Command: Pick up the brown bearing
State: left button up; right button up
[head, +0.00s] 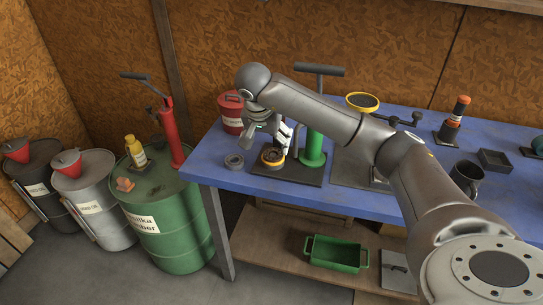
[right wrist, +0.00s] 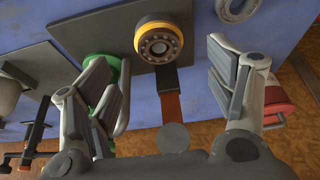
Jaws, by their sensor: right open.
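The brown bearing (head: 272,157) has a yellow-orange outer ring and lies on a dark plate (head: 293,174) on the blue table. In the right wrist view the bearing (right wrist: 159,42) shows its ring of brown rollers, beyond and between my finger directions. My right gripper (head: 275,133) is open and hangs just above and behind the bearing. In the wrist view the open, empty fingers (right wrist: 167,82) stand wide apart, and the bearing is not between their pads. My left gripper is not in view.
A grey ring (head: 234,161) lies left of the plate. A green pump (head: 313,148) stands close on the right, and a red can (head: 231,112) stands behind to the left. A mug (head: 466,177) and a funnel-like yellow dish (head: 362,102) are farther right. Blue tabletop shows clear at the front.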

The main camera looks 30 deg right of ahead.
aim_at(273, 155)
jog(key=x, duration=0.5)
jog(key=p+x, duration=0.1)
jog(key=x, duration=0.2)
jog(key=shift+w+d+r, duration=0.1)
jog(key=shift+d+r, duration=0.05)
jog(key=shift+d, duration=0.2)
jog(key=c, duration=1.2)
jog(key=shift+r, duration=0.2)
